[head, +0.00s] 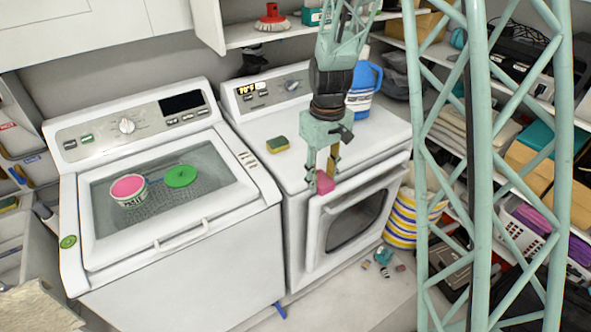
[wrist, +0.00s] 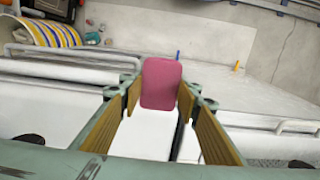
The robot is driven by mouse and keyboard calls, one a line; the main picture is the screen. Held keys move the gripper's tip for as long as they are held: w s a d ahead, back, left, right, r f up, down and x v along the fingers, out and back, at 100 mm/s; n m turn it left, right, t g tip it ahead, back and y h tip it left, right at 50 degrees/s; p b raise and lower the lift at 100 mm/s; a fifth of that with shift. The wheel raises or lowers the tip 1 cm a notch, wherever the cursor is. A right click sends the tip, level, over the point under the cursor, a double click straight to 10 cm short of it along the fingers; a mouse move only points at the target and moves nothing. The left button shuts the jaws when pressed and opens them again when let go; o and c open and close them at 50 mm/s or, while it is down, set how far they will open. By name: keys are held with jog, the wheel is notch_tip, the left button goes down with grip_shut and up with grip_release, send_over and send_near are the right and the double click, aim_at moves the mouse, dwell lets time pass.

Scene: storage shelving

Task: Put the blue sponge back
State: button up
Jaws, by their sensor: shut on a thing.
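My gripper (head: 325,172) is over the front edge of the right-hand white machine and points down. It is shut on a pink block (head: 325,184), which looks like a sponge. In the wrist view the pink block (wrist: 161,83) sits upright between the tips of the yellow-padded fingers. I see no clearly blue sponge. A small blue item (head: 280,311) lies on the floor by the left machine; I cannot tell what it is. A yellow-green sponge (head: 278,144) lies on top of the right-hand machine, apart from my gripper.
A pink-topped tub (head: 130,190) and a green round thing (head: 181,176) are on the left machine's lid. A blue-and-white jug (head: 362,88) stands behind my gripper. A striped basket (head: 402,218) and small clutter (head: 383,257) are on the floor at right. Wall bins (head: 15,135) are at left.

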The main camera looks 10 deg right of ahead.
jog(key=shift+w, duration=0.1)
send_over(297, 168)
jog(key=shift+s+f+p, duration=0.45)
jog(key=shift+f, duration=0.25)
jog(key=shift+w, duration=0.15)
jog(key=shift+w+f, duration=0.1)
jog(key=shift+w, duration=0.15)
jog(key=shift+f, duration=1.7)
jog(key=shift+f, duration=0.2)
jog(key=o, duration=0.9)
jog(key=shift+r, duration=0.2)
